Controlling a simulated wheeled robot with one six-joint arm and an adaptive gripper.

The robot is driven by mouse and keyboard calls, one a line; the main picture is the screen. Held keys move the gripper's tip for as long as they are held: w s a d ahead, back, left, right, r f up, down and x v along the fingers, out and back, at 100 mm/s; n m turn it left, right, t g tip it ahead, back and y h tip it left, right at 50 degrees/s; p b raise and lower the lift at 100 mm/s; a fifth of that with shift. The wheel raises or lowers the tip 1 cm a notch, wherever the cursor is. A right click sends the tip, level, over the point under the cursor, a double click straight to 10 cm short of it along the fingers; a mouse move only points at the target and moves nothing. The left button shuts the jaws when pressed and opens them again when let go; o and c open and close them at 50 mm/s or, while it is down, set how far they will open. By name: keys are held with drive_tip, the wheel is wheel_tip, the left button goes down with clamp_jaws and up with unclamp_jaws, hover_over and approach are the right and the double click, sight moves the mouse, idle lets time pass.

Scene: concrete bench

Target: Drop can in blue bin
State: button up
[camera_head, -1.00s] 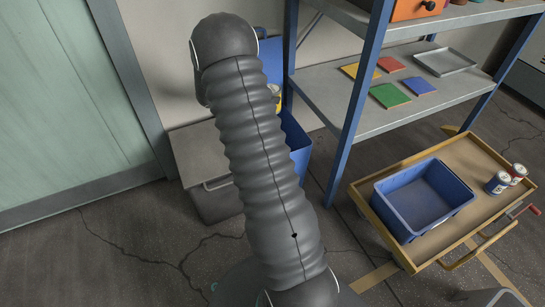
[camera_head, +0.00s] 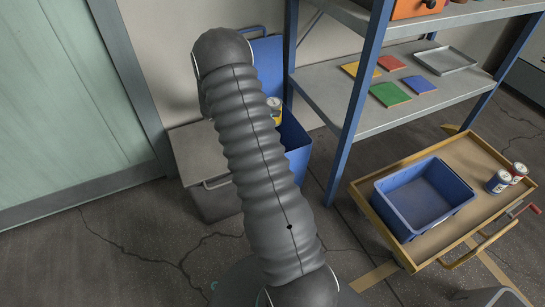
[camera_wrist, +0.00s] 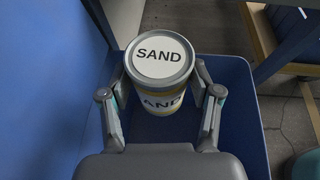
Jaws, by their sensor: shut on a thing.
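A can with a white "SAND" lid and yellow on its side (camera_wrist: 160,58) is held between the fingers of my gripper (camera_wrist: 158,80) in the wrist view. Part of the can (camera_head: 275,110) shows at the right edge of my arm in the head view. The blue bin (camera_wrist: 240,115) lies below and around the can in the wrist view, so the can is over its opening. I cannot tell how high above the bin floor it is. The bin (camera_head: 295,145) stands on the floor behind my arm in the head view, partly hidden. My gripper is hidden there.
A grey box (camera_head: 215,195) stands left of the bin. A blue-framed shelf (camera_head: 350,120) rises close on the right. A green door (camera_head: 65,110) is at left.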

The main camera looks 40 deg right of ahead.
drive_tip(key=o, duration=1.6)
drive_tip(key=v, duration=1.2)
drive_tip(key=shift+f, duration=0.1)
